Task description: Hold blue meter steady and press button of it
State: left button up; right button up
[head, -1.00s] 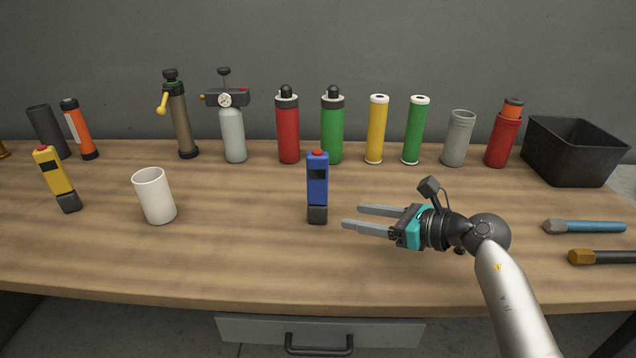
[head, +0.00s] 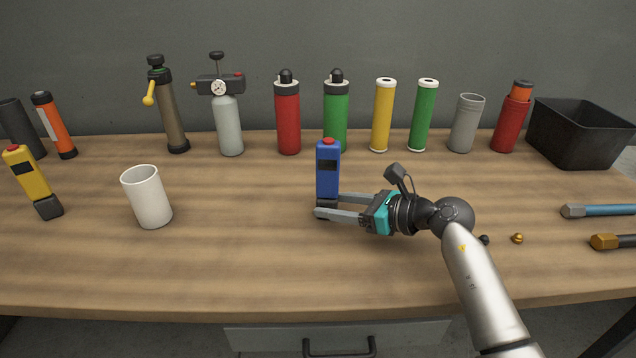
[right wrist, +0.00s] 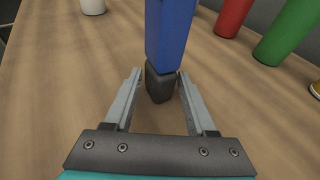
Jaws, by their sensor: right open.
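The blue meter (head: 328,170) stands upright on the table, with a red button (head: 328,142) on top, a dark screen and a dark base. My right gripper (head: 328,206) is open, low over the table, with its fingers on either side of the meter's dark base; the near finger hides part of it in the head view. In the right wrist view the blue meter (right wrist: 170,35) rises between and just ahead of the fingertips (right wrist: 157,82); contact cannot be told. The meter's top is out of that view. My left gripper is not in view.
A white cup (head: 147,197) and a yellow meter (head: 30,178) stand to the left. Several bottles and cylinders line the back, including a red one (head: 288,120). The front middle table is clear.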

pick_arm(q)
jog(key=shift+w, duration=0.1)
pick_arm(e)
jog(key=shift+a, duration=0.1)
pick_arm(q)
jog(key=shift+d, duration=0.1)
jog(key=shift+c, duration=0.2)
pick_arm(e)
jog(key=c, duration=0.8)
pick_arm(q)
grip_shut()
pick_arm(e)
jog(key=shift+c, duration=0.2)
dwell(0.8)
